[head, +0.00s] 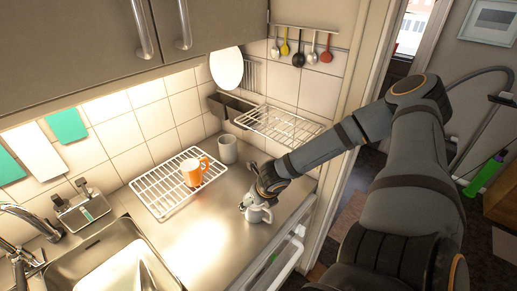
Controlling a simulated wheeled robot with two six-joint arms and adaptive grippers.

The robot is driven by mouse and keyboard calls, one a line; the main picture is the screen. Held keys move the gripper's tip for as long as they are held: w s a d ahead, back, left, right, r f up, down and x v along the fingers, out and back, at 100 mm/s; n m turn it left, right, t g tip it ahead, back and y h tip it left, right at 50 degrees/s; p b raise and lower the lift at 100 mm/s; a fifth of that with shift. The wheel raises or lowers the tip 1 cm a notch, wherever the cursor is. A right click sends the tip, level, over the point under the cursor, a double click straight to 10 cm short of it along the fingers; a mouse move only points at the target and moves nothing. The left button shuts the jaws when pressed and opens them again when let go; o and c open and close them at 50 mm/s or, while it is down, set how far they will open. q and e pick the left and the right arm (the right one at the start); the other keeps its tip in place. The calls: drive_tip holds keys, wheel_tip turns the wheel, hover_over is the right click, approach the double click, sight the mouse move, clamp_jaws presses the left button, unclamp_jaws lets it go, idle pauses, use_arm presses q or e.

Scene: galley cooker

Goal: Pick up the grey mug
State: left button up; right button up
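A grey mug (228,149) stands upright on the steel counter at the back, just beyond the wire rack. A smaller pale grey mug (260,215) sits at the counter's front right part, partly hidden by my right gripper. My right gripper (252,204) is right at this pale mug, reaching down from above. Its fingers are small and overlap the mug, so I cannot tell whether they are closed on it. My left gripper is not in view.
A sink (102,262) is at lower left. A wall rack (283,126) and hanging utensils (298,58) are above. The counter between sink and pale mug is clear.

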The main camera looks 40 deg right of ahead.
drive_tip(key=shift+b+x, duration=0.4)
drive_tip(key=shift+x, duration=0.7)
drive_tip(key=shift+w+f, duration=0.2)
drive_tip(key=shift+w, duration=0.1)
drive_tip(key=shift+r, duration=0.15)
drive_tip(key=shift+s, duration=0.25)
drive_tip(key=shift+c, duration=1.4)
drive_tip(key=shift+w, duration=0.1)
drive_tip(key=c, duration=1.2)
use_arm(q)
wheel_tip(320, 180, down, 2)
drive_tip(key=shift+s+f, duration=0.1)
use_arm(e)
drive_tip(key=shift+o, duration=0.2)
